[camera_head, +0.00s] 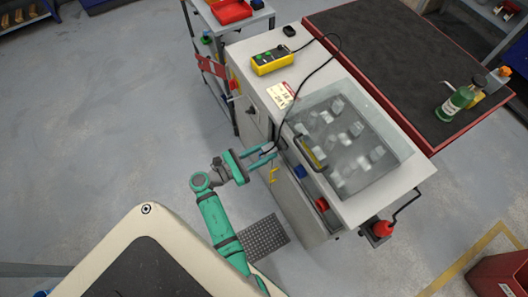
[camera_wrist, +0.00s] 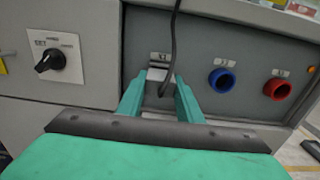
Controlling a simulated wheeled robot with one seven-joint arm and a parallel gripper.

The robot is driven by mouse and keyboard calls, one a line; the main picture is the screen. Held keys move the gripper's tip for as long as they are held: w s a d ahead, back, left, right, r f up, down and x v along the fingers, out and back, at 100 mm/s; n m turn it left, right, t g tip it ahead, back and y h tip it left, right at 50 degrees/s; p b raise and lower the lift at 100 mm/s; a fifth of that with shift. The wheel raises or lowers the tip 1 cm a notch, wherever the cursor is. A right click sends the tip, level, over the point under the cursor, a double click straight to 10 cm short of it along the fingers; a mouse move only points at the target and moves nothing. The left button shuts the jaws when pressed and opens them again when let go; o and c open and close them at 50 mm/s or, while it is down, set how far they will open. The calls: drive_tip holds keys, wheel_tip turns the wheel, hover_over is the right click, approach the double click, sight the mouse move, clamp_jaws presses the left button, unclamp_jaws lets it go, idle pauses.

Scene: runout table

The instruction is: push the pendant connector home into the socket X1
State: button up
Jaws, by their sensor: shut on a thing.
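The pendant is a yellow box with green buttons (camera_head: 271,61) on the cabinet top. Its black cable (camera_head: 318,68) runs over the top and down the cabinet front to my gripper (camera_head: 268,153). In the wrist view my gripper (camera_wrist: 160,92) is shut on the cable's end, the pendant connector, at the front panel. The connector itself is mostly hidden between the fingers. The X1 label (camera_wrist: 160,57) is just above the fingertips, with a pale metallic part of the socket (camera_wrist: 156,74) below it. I cannot tell how deep the connector sits.
A blue round socket (camera_wrist: 222,80) and a red round socket (camera_wrist: 277,89) are to the right. A black rotary switch (camera_wrist: 52,60) is to the left. A clear-lidded bin of parts (camera_head: 342,140) is on the cabinet top. Open floor (camera_head: 120,120) lies left of the cabinet.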

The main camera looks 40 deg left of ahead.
drive_tip(key=shift+x, duration=1.05)
drive_tip(key=o, duration=1.1)
drive_tip(key=shift+o, duration=0.2)
drive_tip(key=shift+s, duration=0.1)
drive_tip(key=v, duration=1)
drive_tip(key=shift+s+a, duration=0.2)
drive_tip(key=shift+s, duration=0.15)
